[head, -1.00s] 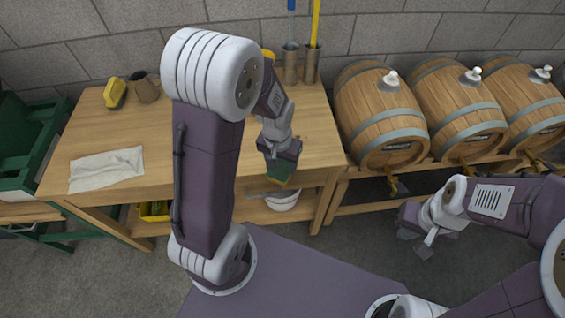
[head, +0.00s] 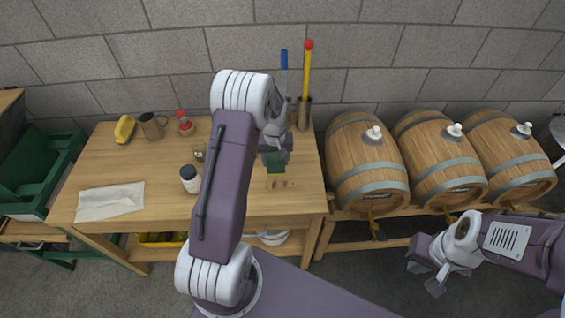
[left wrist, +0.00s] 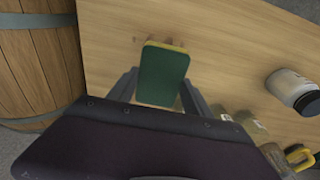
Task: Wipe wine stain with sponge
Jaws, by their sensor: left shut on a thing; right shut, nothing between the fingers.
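A green and yellow sponge (head: 276,166) is held in my left gripper (head: 275,158) over the right part of the wooden table (head: 150,170). In the left wrist view the sponge (left wrist: 163,76) shows its green face between the two fingers. The wine stain (head: 281,184), a few small brown-red marks, lies on the table just in front of the sponge. It shows partly beyond the sponge in the left wrist view (left wrist: 147,41). I cannot tell whether the sponge touches the table. My right gripper (head: 428,279) is shut and empty, low in front of the barrels.
A white cloth (head: 110,201) lies at the table's front left. A dark-lidded jar (head: 189,179) stands close to my left arm. A yellow object (head: 125,129), a mug (head: 152,126) and a tool holder (head: 303,112) stand farther back. Barrels (head: 368,160) stand to the right.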

